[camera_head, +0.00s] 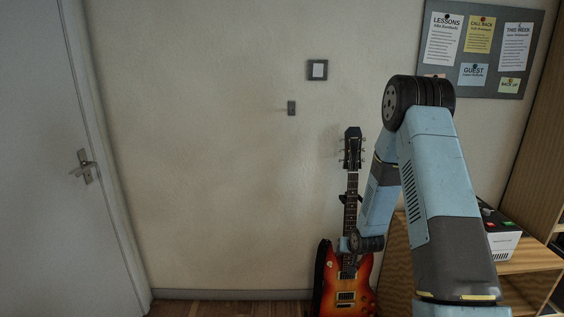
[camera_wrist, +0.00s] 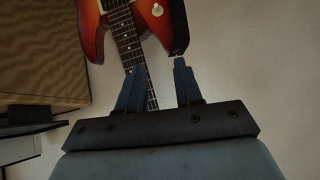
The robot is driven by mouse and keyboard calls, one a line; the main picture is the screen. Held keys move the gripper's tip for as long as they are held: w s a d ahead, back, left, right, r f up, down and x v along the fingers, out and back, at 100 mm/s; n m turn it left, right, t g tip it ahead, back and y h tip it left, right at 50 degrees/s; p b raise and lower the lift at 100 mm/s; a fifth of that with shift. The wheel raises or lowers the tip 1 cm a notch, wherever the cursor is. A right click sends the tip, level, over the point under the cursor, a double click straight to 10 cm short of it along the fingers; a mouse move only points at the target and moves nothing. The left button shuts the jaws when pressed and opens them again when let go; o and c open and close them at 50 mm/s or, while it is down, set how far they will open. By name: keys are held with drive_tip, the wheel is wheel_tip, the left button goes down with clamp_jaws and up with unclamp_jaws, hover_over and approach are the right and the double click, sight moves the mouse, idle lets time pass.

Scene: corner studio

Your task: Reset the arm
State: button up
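My arm (camera_head: 440,170) rises at the right of the head view, bends at a dark elbow joint near the notice board, and comes down again. Its far end lies in front of the guitar body, where the fingers are too small to make out. In the wrist view my gripper (camera_wrist: 158,66) has its two blue fingers apart, with nothing seen held between them. A sunburst electric guitar (camera_head: 345,285) stands against the wall. It also shows in the wrist view (camera_wrist: 92,28), upside down, beyond the fingers. I cannot tell whether the gripper touches it.
A wooden shelf (camera_head: 530,262) with a white-and-black box (camera_head: 502,243) stands at the right, close to my arm. A notice board (camera_head: 440,75) hangs behind the elbow. A wall switch (camera_head: 317,70) and a door (camera_head: 60,200) are further left.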

drive_tip(key=s+r, duration=0.4)
drive_tip(key=r, duration=0.6)
drive_tip(key=s+r+g+h, duration=0.1)
drive_tip(key=s+r, duration=0.2)
drive_tip(key=r, duration=0.6)
drive_tip(key=s+r, duration=0.4)
drive_tip(key=r, duration=0.6)
drive_tip(key=s+r, duration=0.4)
drive_tip(key=s, duration=0.5)
drive_tip(key=s+a+r+g, duration=0.1)
drive_tip(key=s+r, duration=0.4)
drive_tip(key=s, duration=0.5)
drive_tip(key=s+a+r+n, duration=0.1)
drive_tip(key=s+r, duration=0.4)
drive_tip(key=s, duration=0.5)
drive_tip(key=shift+g, duration=0.4)
